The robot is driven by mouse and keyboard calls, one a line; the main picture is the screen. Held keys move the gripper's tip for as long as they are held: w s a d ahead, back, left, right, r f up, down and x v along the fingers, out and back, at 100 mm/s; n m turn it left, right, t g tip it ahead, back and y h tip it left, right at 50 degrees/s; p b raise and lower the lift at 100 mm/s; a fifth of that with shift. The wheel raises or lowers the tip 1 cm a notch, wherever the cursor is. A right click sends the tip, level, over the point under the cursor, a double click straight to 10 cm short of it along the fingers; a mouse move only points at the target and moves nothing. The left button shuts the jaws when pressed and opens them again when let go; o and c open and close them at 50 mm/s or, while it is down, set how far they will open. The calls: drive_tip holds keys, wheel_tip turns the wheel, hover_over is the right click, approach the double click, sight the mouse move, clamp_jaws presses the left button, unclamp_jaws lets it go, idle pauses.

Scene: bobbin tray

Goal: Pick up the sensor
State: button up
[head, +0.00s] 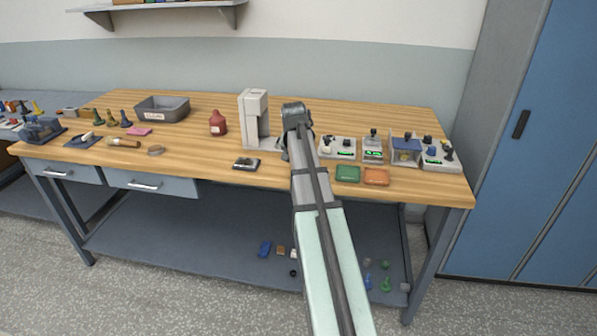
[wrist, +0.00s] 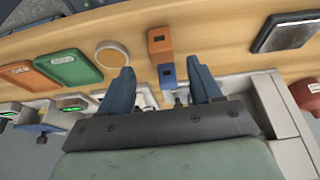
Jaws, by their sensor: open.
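No thing is clearly marked as the sensor. A small orange block with a dark window (wrist: 160,42) and a blue part (wrist: 167,76) at its end lie on the wooden bench in the wrist view; this may be the sensor. My gripper (wrist: 160,75) is open and empty, its two dark blue fingers on either side of the blue part's line in the picture. I cannot tell how far above it they are. In the head view my arm hides this spot. A dark grey device with a pale face (head: 246,163) lies near the bench's front edge, left of my arm.
A white stand (head: 254,118) and a red bottle (head: 218,123) are left of my gripper. Green (head: 348,174) and orange (head: 376,177) trays lie right, with several instruments behind. A grey bin (head: 162,109) stands at back left.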

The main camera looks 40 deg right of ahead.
drive_tip(key=shift+x, duration=2.6)
drive_tip(key=shift+a, duration=0.15)
drive_tip(key=shift+c, duration=0.4)
drive_tip(key=c, duration=1)
drive_tip(key=shift+o, duration=0.2)
